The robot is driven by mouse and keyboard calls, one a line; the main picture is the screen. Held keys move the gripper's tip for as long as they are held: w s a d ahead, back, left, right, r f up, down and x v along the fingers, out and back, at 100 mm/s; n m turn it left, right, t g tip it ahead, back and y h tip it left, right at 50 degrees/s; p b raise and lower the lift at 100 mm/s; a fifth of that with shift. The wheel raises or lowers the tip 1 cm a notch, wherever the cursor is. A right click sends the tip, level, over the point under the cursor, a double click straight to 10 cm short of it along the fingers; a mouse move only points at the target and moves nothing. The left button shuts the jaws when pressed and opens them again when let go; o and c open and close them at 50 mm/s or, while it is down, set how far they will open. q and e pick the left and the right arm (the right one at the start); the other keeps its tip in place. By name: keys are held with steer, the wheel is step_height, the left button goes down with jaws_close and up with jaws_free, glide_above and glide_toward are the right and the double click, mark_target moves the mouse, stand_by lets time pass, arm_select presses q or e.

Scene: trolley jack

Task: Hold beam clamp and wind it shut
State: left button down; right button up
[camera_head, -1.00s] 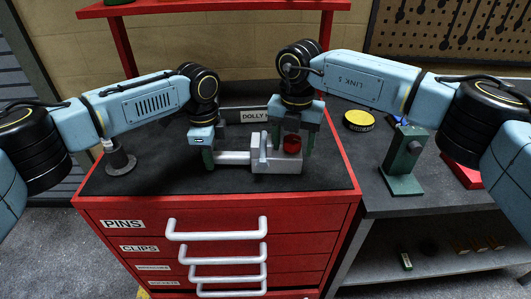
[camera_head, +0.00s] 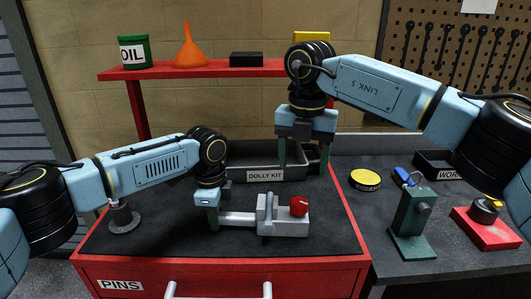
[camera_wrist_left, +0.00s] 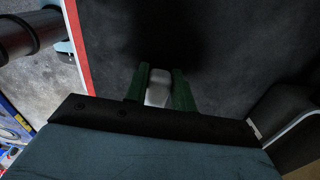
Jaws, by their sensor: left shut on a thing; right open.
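The beam clamp (camera_head: 283,224) is a light grey block with an upright jaw plate, a red knob (camera_head: 299,206) on its right part and a pale bar (camera_head: 238,219) reaching left. It lies on the dark top of the red cabinet. My left gripper (camera_head: 212,225) is shut on the left end of the bar; in the left wrist view the bar's pale end (camera_wrist_left: 158,92) shows between the green fingers. My right gripper (camera_head: 304,165) is open and empty, fingers pointing down, above and behind the red knob, apart from it.
A grey tray labelled DOLLY KIT (camera_head: 265,175) stands behind the clamp. A dark stand (camera_head: 123,218) is at the left. On the right bench are a yellow tin (camera_head: 365,180), a green stand (camera_head: 413,224) and a red block (camera_head: 486,230). A red shelf (camera_head: 210,70) spans the back.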

arm_select(q)
steer(key=c, duration=1.1)
jaws_free()
steer(key=shift+r, duration=0.1)
